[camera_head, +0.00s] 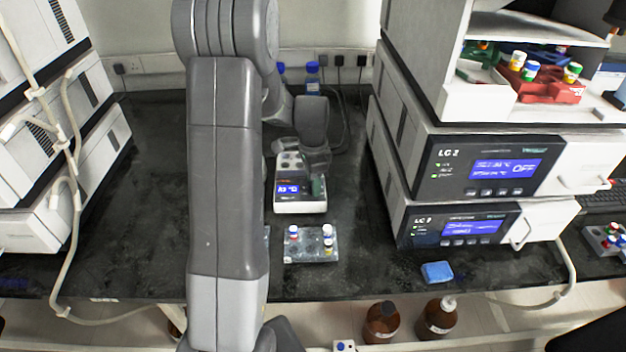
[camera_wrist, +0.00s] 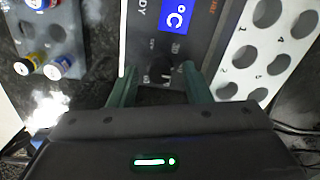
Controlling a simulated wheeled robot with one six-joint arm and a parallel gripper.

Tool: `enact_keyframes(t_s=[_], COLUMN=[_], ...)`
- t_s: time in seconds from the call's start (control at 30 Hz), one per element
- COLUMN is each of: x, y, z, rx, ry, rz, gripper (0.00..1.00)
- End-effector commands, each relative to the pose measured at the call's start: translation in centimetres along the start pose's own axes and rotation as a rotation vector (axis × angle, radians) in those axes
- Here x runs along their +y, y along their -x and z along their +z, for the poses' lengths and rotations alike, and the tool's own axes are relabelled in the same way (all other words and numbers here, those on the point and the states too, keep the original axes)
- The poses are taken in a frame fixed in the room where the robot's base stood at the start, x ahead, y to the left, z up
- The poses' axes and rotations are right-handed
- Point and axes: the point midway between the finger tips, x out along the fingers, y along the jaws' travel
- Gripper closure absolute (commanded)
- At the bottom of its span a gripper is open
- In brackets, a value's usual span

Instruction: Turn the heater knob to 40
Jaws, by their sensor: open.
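The heater (camera_head: 300,207) is a small white block unit on the dark bench. Its lit blue display seems to read 10 °C in the head view. In the wrist view its dark front panel (camera_wrist: 142,18) shows part of the display and the small round dark knob (camera_wrist: 157,74). My gripper (camera_wrist: 160,68) is open, with one green finger on each side of the knob. I cannot tell whether either finger touches it. In the head view my gripper (camera_head: 317,185) is over the right of the heater's front and hides the knob.
A vial rack (camera_head: 312,256) with several capped vials stands just in front of the heater. Stacked LC instruments (camera_head: 480,165) rise to the right, and a blue block (camera_head: 437,271) lies before them. More white instruments (camera_head: 100,165) stand at left. The bench left of my arm is clear.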

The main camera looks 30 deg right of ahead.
Motion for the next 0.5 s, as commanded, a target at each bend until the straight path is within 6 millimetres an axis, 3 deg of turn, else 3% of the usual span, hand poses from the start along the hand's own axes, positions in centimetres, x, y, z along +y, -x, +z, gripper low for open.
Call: enact_keyframes(t_s=[0.17,0.5], x=[-0.1,-0.1], y=[1.7,9.3], z=[0.0,0.0], rx=[0.001,0.002], ry=[0.000,0.000], rz=[-0.004,-0.005], gripper=[0.56,0.56])
